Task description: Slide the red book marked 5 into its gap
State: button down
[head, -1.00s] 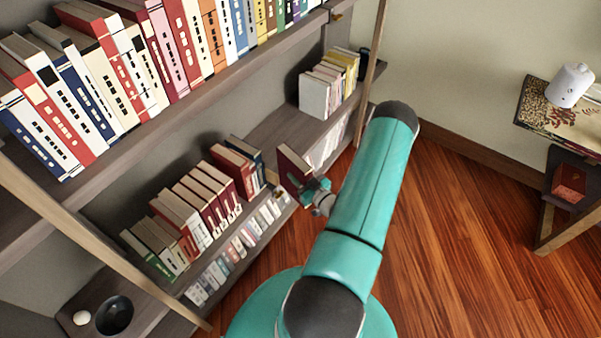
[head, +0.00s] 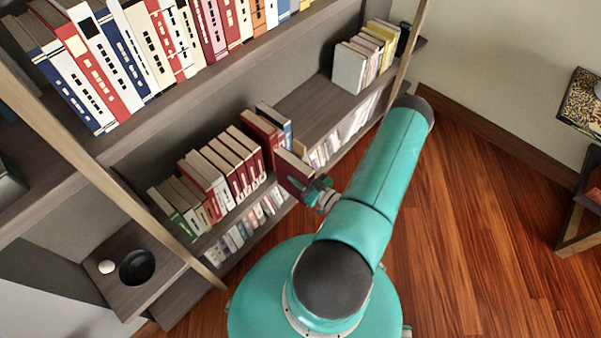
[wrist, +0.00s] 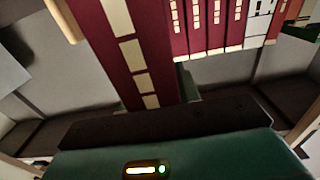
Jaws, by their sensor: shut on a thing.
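A dark red book (head: 293,172) is held in my gripper (head: 319,194) just in front of the lower shelf. In the wrist view the held book (wrist: 127,55) shows a dark red spine with cream labels; no number is readable. My gripper (wrist: 170,120) is shut on it. Several matching dark red books (head: 240,160) stand on the shelf to its left, and they also show in the wrist view (wrist: 205,25). A red book (head: 262,130) and a blue book (head: 278,121) stand behind the held book. The held book partly hides the space between these and the matching set.
The upper shelf (head: 200,85) holds a long row of books above the lower one. A slanting wooden post (head: 120,190) crosses at left. Yellow and white books (head: 365,55) stand farther right. A dark bowl (head: 137,267) sits at lower left. The floor (head: 480,220) at right is clear.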

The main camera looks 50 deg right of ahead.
jog(key=shift+w+f, duration=0.25)
jog(key=shift+w, duration=0.55)
jog(key=shift+w+f, duration=0.3)
jog(key=shift+w, duration=0.5)
jog(key=shift+w+f, duration=0.25)
jog(key=shift+w, duration=0.55)
jog(key=shift+s+a, duration=0.1)
jog(key=shift+s, duration=0.05)
